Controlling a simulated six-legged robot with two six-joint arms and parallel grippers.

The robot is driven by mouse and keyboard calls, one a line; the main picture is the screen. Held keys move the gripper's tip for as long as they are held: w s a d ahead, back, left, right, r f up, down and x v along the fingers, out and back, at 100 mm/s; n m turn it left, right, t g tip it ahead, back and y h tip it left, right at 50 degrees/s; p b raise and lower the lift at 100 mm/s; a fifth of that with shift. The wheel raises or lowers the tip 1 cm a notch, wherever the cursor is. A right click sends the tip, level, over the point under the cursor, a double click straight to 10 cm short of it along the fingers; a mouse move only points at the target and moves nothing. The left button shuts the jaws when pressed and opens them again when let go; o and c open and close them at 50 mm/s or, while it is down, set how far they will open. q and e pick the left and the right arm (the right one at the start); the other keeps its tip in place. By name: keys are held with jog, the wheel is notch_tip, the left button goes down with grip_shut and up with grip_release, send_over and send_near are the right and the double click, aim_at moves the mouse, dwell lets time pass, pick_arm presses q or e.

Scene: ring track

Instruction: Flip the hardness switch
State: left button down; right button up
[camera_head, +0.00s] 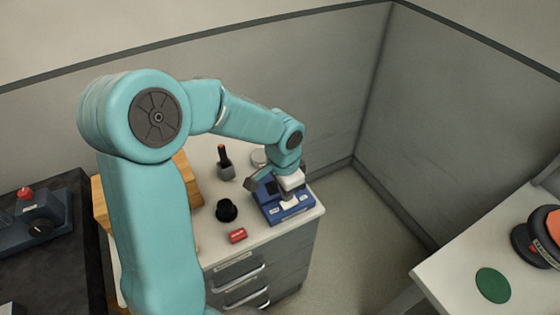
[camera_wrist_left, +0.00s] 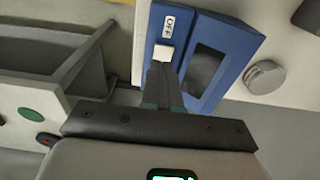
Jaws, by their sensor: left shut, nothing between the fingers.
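A blue device (camera_head: 292,215) with a dark panel stands on the right end of the white cabinet top. In the left wrist view the blue device (camera_wrist_left: 232,37) shows a label reading OFF (camera_wrist_left: 168,22) and a small white switch (camera_wrist_left: 163,53) just below it. My left gripper (camera_head: 289,198) is over the device, its arm reaching in from the left. In the left wrist view my left gripper (camera_wrist_left: 160,68) is shut and empty, its fingertips right at the white switch. I cannot tell whether they touch it. The fingers hide part of the device. My right gripper is not in view.
A black knob (camera_head: 227,210), a red block (camera_head: 237,235) and a dark holder (camera_head: 226,170) stand left of the device. Grey partition walls (camera_head: 330,110) rise behind. A white table (camera_head: 450,275) with a green disc (camera_head: 493,285) is at right, past open floor.

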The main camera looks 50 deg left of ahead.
pick_arm(q)
notch_tip(320, 180, up, 11)
jog(key=s, duration=0.2)
jog(key=d+f+n+h, duration=0.1)
jog(key=d+f+h, duration=0.1)
jog(key=d+f, duration=0.7)
jog(key=d+f+n+h, duration=0.1)
jog(key=d+f, duration=0.3)
jog(key=f, duration=0.9)
jog(key=s+d+f+n, duration=0.3)
jog(key=s+d+f, duration=0.4)
jog(key=s+f, duration=0.3)
jog(key=shift+s+d+f+h, duration=0.15)
jog(key=shift+d+f+h, duration=0.15)
jog(key=shift+f+h, duration=0.1)
